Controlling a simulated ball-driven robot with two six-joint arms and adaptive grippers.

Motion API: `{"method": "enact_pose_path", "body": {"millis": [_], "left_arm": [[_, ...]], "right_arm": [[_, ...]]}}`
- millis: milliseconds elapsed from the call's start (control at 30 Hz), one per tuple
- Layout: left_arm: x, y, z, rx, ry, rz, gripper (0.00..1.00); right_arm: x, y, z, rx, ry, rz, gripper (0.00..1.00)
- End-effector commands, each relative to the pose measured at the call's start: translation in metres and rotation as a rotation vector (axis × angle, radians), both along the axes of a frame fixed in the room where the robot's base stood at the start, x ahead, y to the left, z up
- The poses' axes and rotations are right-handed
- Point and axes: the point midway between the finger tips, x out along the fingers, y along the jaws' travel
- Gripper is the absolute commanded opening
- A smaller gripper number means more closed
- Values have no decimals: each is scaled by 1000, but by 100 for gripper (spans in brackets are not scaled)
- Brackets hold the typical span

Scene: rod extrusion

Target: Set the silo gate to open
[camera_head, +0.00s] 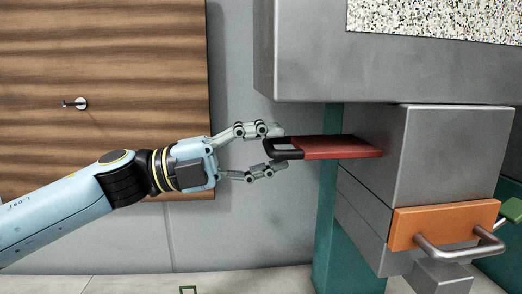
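The silo gate is a flat red plate (335,148) with a dark loop handle (283,154) at its left end. It sticks out to the left from the side of a grey metal block (440,150). My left gripper (281,149) reaches in from the left. One finger is above the handle and the other below it, with a gap between them. I cannot tell whether either finger touches the handle. My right gripper is not in view.
A grey silo body (400,75) with a speckled pellet window (440,18) is above the block. An orange panel (435,223) with a metal handle is at lower right. A teal post (325,235) stands below the gate. A wooden panel (100,50) is at left.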

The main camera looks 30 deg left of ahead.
Motion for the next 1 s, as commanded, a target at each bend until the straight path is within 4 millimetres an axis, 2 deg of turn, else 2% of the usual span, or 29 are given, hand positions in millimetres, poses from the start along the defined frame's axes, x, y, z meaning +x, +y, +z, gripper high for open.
{"method": "enact_pose_path", "body": {"millis": [167, 600, 1000], "left_arm": [[-6, 7, -2, 3, 2, -2, 36], [-36, 46, -13, 7, 7, -5, 36], [-45, 59, -14, 3, 1, 1, 36]], "right_arm": [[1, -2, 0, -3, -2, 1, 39], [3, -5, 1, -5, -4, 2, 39], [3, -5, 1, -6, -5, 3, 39]]}}
